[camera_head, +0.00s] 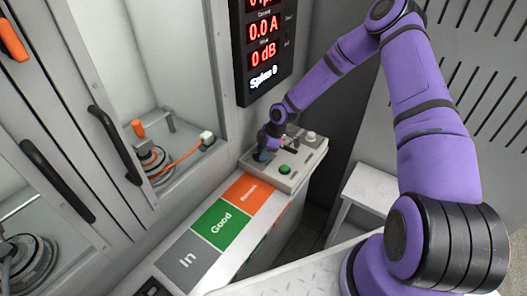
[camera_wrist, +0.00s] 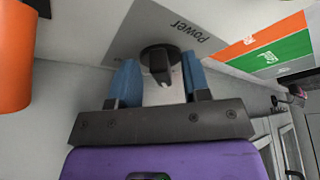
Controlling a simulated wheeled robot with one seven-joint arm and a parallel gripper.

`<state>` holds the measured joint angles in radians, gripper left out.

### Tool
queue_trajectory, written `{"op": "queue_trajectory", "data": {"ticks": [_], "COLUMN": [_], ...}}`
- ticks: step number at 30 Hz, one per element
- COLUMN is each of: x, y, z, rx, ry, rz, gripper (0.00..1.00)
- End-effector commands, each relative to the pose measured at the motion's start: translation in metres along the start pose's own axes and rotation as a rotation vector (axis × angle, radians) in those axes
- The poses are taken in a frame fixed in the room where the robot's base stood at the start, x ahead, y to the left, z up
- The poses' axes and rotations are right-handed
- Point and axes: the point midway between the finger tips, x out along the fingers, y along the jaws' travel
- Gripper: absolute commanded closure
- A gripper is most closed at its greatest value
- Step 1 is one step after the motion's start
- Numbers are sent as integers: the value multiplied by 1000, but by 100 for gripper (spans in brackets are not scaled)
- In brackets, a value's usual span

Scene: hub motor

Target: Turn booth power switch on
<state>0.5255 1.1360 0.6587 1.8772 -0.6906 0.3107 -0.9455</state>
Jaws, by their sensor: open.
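The power switch is a black rotary knob (camera_wrist: 160,62) on a grey plate (camera_wrist: 135,35) marked "Power" in the wrist view. My gripper (camera_wrist: 160,85) has its two blue fingers apart, one on each side of the knob, with a visible gap to it. In the head view my gripper (camera_head: 265,153) is over the left part of the beige control box (camera_head: 285,180). There the knob is hidden behind my gripper and wrist.
The box also carries a green button (camera_head: 284,169) and a pale knob (camera_head: 310,136). A red-lit display (camera_head: 264,45) hangs above it. Strips marked "Good" (camera_head: 222,224), "In" (camera_head: 187,258) and an orange one (camera_head: 248,193) lie in front. Glazed booths with black handles (camera_head: 115,145) stand left.

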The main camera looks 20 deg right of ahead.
Motion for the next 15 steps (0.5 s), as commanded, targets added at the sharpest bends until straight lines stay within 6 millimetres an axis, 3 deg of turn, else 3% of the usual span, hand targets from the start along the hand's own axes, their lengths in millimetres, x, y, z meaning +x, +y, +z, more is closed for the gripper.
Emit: {"op": "queue_trajectory", "data": {"ticks": [1,6,15], "x": [0,0,0], "y": [0,0,0], "z": [0,0,0], "rx": [0,0,16], "ry": [0,0,-1], "rz": [0,0,6], "gripper": [59,98,100]}}
